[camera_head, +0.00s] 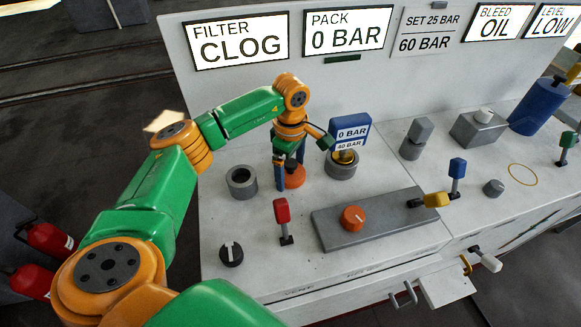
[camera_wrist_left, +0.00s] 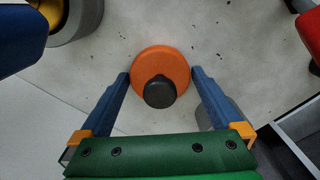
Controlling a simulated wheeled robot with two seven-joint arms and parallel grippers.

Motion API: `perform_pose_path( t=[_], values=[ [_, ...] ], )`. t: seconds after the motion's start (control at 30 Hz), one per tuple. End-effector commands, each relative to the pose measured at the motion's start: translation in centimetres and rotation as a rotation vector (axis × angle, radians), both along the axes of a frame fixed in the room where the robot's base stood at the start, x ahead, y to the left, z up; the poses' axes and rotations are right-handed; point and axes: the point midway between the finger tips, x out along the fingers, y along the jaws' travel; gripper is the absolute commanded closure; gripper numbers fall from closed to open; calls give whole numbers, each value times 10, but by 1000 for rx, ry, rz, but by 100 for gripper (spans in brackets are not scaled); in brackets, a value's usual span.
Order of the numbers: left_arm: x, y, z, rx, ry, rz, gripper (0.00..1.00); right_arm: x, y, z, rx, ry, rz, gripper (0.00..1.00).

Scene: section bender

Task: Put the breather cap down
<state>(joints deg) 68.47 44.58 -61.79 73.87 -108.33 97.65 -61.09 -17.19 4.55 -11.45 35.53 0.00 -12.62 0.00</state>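The breather cap (camera_head: 294,178) is an orange disc with a dark knob on top. It appears to rest flat on the pale bench top, knob up, below my left gripper (camera_head: 290,168). In the left wrist view the breather cap (camera_wrist_left: 160,61) lies between the blue fingertips of my left gripper (camera_wrist_left: 160,74). The fingers are spread to either side, clear of the knob. Whether the tips touch the disc's edge I cannot tell. My right gripper is not in view.
An open grey ring (camera_head: 242,182) stands left of the cap. A grey fitting with a yellow centre (camera_head: 341,165) and a blue gauge sign (camera_head: 350,131) stand to the right. A red lever (camera_head: 283,218) and an orange knob plate (camera_head: 380,225) are nearer the front.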

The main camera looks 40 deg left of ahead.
Motion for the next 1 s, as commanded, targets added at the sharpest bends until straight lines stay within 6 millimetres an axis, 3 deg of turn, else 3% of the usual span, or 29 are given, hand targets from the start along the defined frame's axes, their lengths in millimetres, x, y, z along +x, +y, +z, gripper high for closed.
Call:
perform_pose_path(
  t=[0.17, 0.6, 0.77, 1.0],
  values=[
    [1, 0, 12, -1, -4, 1, 0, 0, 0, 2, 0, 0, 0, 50],
    [1, 0, 111, -1, -3, 1, 0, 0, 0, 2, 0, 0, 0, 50],
    [0, 0, 124, -1, -1, 0, 0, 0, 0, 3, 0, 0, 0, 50],
    [0, 0, 124, -1, 0, 0, 0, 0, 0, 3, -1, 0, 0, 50]
  ],
)
